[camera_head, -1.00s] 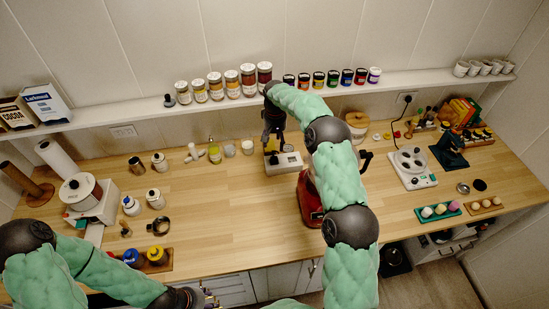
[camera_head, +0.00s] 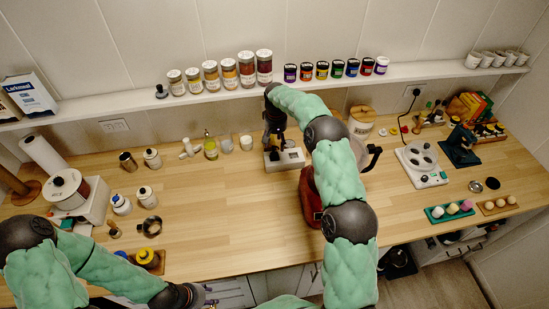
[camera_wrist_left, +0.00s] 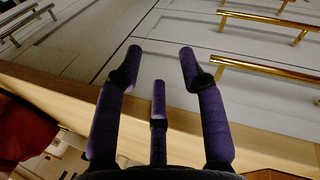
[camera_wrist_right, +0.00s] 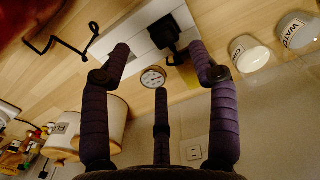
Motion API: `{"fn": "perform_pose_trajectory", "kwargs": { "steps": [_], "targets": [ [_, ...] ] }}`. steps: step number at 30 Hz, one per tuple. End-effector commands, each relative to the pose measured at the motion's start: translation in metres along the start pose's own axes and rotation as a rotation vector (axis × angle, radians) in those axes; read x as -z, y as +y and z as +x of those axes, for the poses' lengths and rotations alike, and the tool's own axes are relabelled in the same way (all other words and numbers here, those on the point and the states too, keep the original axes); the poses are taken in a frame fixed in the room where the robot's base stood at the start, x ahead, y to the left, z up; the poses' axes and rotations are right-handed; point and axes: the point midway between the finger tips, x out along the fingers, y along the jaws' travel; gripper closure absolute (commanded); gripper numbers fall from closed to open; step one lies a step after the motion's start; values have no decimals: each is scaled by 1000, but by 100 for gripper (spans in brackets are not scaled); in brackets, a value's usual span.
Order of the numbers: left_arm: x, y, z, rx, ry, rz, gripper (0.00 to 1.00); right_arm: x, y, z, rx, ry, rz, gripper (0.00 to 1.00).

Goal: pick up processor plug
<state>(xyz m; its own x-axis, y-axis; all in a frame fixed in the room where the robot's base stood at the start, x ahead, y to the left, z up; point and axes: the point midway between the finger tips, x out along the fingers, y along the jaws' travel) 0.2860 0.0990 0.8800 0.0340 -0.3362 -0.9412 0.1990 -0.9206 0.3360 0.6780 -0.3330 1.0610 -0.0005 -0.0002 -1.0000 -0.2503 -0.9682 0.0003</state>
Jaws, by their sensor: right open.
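A black plug (camera_head: 416,92) sits at the wall outlet at the back right, and its cord runs down toward a white appliance with round grey parts (camera_head: 420,160). My right gripper (camera_head: 276,143) is open over a white box with a dial (camera_head: 292,160). In the right wrist view, the open fingers (camera_wrist_right: 160,65) are spread around the dial, and a small blocky black object (camera_wrist_right: 165,33) shows at the box; I cannot tell whether it is a plug. My left gripper (camera_wrist_left: 158,65) is open and empty by the counter's front edge.
A red appliance (camera_head: 309,197) stands partly behind my right arm. The shelf above holds several jars (camera_head: 246,70). A wooden-lidded canister (camera_head: 361,122) stands right of my right gripper.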

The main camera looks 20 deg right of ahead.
Motion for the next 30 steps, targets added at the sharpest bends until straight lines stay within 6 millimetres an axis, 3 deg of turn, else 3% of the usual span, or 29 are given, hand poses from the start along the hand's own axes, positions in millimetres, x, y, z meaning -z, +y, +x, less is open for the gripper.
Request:
{"fn": "perform_pose_trajectory", "kwargs": {
  "steps": [18,28,30],
  "targets": [
    [0,2,-7,0,0,0,60,6,-4,71,0,0,1,39],
    [0,3,-7,0,0,0,60,6,-4,78,0,1,1,39],
    [0,3,-7,0,0,0,60,6,-4,78,0,1,1,59]
  ]
}}
